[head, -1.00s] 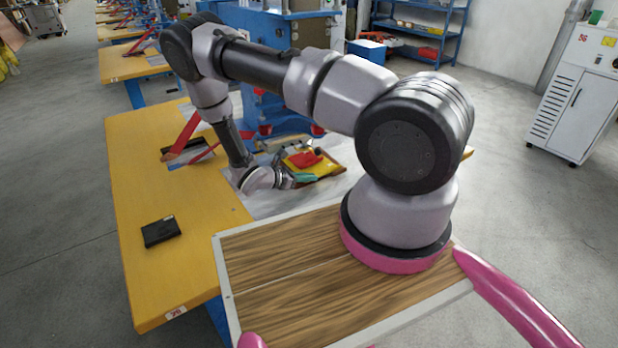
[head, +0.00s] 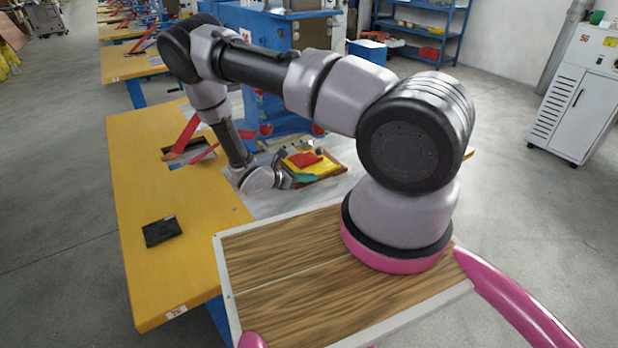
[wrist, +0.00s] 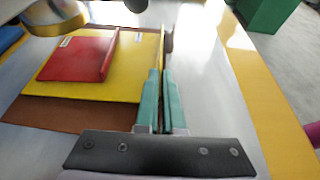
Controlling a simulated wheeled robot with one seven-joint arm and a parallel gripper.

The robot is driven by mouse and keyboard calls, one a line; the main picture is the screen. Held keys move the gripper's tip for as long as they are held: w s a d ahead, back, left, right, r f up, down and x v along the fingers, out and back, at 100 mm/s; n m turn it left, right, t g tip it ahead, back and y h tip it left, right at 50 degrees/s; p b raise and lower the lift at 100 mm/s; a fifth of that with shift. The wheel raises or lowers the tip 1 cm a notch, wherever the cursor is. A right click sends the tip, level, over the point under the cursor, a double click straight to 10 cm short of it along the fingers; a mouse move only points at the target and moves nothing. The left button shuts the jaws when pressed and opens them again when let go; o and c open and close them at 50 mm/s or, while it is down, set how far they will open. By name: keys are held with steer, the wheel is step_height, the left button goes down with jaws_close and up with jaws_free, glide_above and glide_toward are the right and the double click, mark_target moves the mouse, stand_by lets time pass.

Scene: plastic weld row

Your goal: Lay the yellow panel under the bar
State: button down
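The yellow panel (wrist: 131,83) lies flat in the wrist view, with a thin raised edge along its right side. A red panel (wrist: 72,62) with its own raised edge lies on top of it. My gripper (wrist: 161,73) has green fingers close together around the yellow panel's raised edge. In the head view the yellow panel (head: 325,170) and red panel (head: 304,159) show just right of my gripper (head: 291,179). I cannot make out the bar clearly; a brass-coloured round part (wrist: 60,20) hangs over the panels' far left corner.
A brown board (wrist: 70,115) lies beneath the yellow panel. The blue machine (head: 272,112) stands behind the work spot. A black box (head: 161,231) lies on the yellow table (head: 185,275). A green block (wrist: 268,14) is at the wrist view's top right.

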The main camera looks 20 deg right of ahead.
steer(key=shift+f, duration=0.1)
steer(key=c, duration=1)
jaws_free()
steer(key=shift+o, duration=0.2)
steer(key=shift+r, duration=1.6)
steer(key=shift+s+d+r, duration=0.2)
steer(key=shift+s+d, duration=0.05)
steer(key=shift+s, duration=1.05)
steer(key=shift+s+d+r, duration=0.2)
steer(key=shift+s+d, duration=0.1)
steer(key=shift+s, duration=1)
steer(key=shift+s+d+r, duration=0.2)
steer(key=shift+s+d, duration=0.05)
steer(key=shift+s, duration=1.05)
